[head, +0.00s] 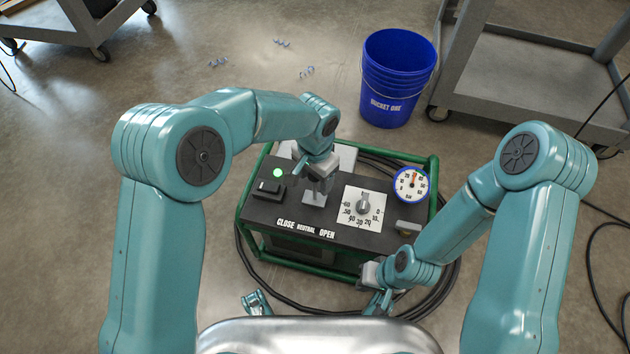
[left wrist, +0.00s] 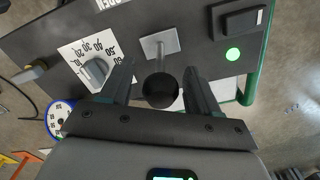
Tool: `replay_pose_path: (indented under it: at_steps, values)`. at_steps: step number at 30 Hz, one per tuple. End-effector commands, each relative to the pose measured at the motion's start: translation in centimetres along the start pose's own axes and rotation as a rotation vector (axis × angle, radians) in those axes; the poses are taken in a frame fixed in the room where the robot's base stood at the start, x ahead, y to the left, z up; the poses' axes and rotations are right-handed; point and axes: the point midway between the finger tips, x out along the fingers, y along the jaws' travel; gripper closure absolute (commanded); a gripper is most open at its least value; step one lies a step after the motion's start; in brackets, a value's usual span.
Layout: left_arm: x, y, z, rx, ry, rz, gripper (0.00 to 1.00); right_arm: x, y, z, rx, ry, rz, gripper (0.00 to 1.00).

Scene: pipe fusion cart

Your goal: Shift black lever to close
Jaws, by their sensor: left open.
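The black lever's round knob (left wrist: 160,90) sits between the two fingers of my open left gripper (left wrist: 158,68) in the left wrist view, with no clear contact visible. The lever's grey base plate (left wrist: 160,43) is on the dark panel. In the head view my left gripper (head: 320,182) is over the base plate (head: 314,199) and hides most of the lever, so I cannot tell its exact setting. The labels CLOSE, NEUTRAL and OPEN (head: 306,228) run left to right along the panel's front. My right gripper (head: 372,274) is low by the cart's front right corner; its jaws are unclear.
The panel carries a black switch (head: 269,188), a lit green lamp (head: 278,172), a dial (head: 363,206) and a round gauge (head: 411,184). A green frame (head: 300,266) surrounds it. A blue bucket (head: 397,78) stands behind. Black hose (head: 262,285) lies around the cart.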

Motion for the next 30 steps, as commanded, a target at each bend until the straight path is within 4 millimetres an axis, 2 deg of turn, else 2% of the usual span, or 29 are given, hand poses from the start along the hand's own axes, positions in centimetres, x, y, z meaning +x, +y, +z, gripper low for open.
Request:
replay_pose_path:
  at_steps: [3, 11, 12, 14, 15, 17, 18, 23, 30]
  values:
    - [0.8, 0.0, 0.0, 0.000, -0.002, 0.000, 0.39, 0.2, 0.1, -0.1, 0.001, 0.001, 0.000, 1.00]
    - [0.9, 0.0, 0.0, 0.000, -0.001, 0.000, 0.39, 0.2, 0.1, -0.1, 0.001, 0.002, 0.000, 1.00]
    - [0.9, 0.0, 0.0, 0.000, -0.001, 0.000, 0.45, 0.2, 0.1, -0.1, 0.001, 0.002, 0.000, 1.00]
    - [0.9, 0.0, 0.0, 0.000, 0.000, 0.000, 0.65, 0.2, 0.1, -0.1, 0.001, 0.002, 0.000, 1.00]
    - [0.9, 0.0, 0.0, 0.000, 0.000, 0.000, 0.78, 0.2, 0.1, -0.1, 0.001, 0.002, 0.000, 1.00]
    - [0.9, 0.0, 0.0, 0.000, 0.000, 0.000, 0.97, 0.2, 0.1, -0.1, 0.001, 0.002, 0.000, 1.00]
    - [0.9, 0.0, 0.0, 0.000, 0.000, 0.000, 1.00, 0.2, 0.1, -0.1, 0.001, 0.002, 0.000, 1.00]
    - [0.7, -0.3, 0.2, -0.003, 0.009, 0.024, 1.00, -0.2, -0.1, 0.0, 0.001, 0.001, 0.000, 1.00]
    - [1.0, -2.3, 1.2, -0.011, 0.107, 0.223, 1.00, -2.1, -0.8, 0.1, -0.001, -0.001, 0.000, 1.00]
